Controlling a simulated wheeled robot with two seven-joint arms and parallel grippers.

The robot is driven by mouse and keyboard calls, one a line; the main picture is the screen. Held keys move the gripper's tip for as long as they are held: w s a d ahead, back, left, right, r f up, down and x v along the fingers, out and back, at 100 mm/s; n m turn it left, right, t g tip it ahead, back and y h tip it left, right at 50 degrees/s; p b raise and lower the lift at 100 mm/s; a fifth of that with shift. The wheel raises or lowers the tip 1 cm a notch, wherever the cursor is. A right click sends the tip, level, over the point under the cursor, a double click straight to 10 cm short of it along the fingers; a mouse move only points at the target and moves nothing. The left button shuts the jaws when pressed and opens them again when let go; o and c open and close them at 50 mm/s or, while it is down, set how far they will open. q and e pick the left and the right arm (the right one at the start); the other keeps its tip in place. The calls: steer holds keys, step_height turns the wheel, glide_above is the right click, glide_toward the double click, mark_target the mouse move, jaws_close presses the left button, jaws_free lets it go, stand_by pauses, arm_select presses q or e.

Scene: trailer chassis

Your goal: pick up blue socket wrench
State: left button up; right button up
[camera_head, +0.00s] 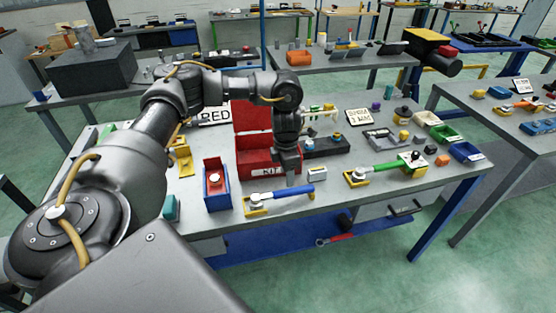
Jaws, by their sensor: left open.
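The blue socket wrench (287,196) lies near the front edge of the workbench, its blue handle to the right and its silver head to the left on a yellow holder (252,208). My left gripper (290,180) points down just behind and above the blue handle, open and empty; I cannot tell whether its fingertips touch the wrench. My left arm comes in from the left and reaches across the bench. My right gripper is not in view.
A green-handled wrench (385,169) lies to the right on a yellow holder. A red toolbox (254,162) stands open behind the gripper, and a blue box with a red part (217,188) stands to the left. Several small bins (446,133) sit at the right.

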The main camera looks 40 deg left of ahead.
mark_target(282, 191)
arm_select(q)
steer(key=f, duration=0.1)
steer(key=a+f, duration=0.1)
steer(key=f, duration=0.2)
steer(key=shift+s+a+f, duration=0.2)
steer(key=shift+a+f, duration=0.05)
steer(key=shift+s+d+f, duration=0.15)
steer(key=shift+f, duration=0.25)
steer(key=shift+s+d+f+p, duration=0.15)
steer(key=shift+f+p, duration=0.4)
steer(key=shift+f, duration=1.65)
steer(key=shift+c, duration=0.4)
jaws_close()
